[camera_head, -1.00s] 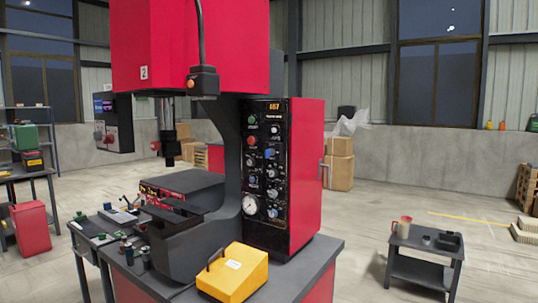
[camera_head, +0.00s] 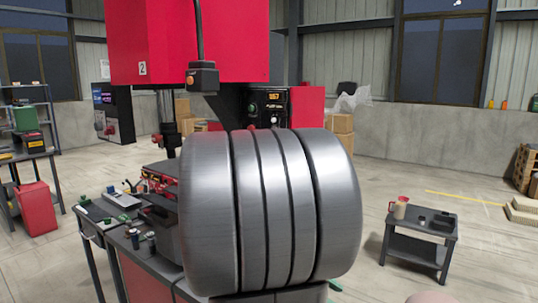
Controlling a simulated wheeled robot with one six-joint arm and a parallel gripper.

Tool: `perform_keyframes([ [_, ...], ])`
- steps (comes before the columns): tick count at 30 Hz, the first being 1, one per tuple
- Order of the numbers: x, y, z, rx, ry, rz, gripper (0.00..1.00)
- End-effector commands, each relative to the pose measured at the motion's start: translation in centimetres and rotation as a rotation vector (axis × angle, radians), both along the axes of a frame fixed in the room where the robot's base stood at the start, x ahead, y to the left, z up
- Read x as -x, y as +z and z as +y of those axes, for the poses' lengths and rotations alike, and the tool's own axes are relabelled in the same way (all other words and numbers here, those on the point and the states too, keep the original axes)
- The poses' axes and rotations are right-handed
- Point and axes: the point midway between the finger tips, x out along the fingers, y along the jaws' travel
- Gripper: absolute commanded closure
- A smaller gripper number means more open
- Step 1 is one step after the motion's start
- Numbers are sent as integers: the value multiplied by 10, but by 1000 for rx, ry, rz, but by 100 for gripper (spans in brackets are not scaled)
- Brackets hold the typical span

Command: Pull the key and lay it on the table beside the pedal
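The control panel (camera_head: 267,112) of the red press shows only its top part, with an orange display and a green button. The rest of the panel is hidden behind a large grey ribbed metal part close to the camera, which I take to be my own arm. I cannot make out the key. The yellow pedal is hidden behind the same part. The table (camera_head: 146,274) under the press shows only along its left side. My gripper is not in view.
The red press head (camera_head: 190,40) hangs above. A side bench (camera_head: 92,215) with small tools stands at left, near a red bin (camera_head: 35,208). A low dark stand (camera_head: 420,235) with a mug (camera_head: 400,207) is at right. Open floor lies between.

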Motion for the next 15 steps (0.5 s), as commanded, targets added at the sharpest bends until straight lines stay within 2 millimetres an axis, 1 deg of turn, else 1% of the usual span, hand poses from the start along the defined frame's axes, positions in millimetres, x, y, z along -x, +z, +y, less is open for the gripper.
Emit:
perform_keyframes([
  [1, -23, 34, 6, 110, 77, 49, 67],
  [2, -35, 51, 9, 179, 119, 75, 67],
  [3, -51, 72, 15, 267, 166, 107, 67],
  [5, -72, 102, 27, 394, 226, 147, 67],
  [6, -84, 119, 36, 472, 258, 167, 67],
  [9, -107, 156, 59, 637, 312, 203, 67],
  [10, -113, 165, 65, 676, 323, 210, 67],
  [12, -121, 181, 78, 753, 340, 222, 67],
  [15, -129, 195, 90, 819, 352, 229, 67],
])
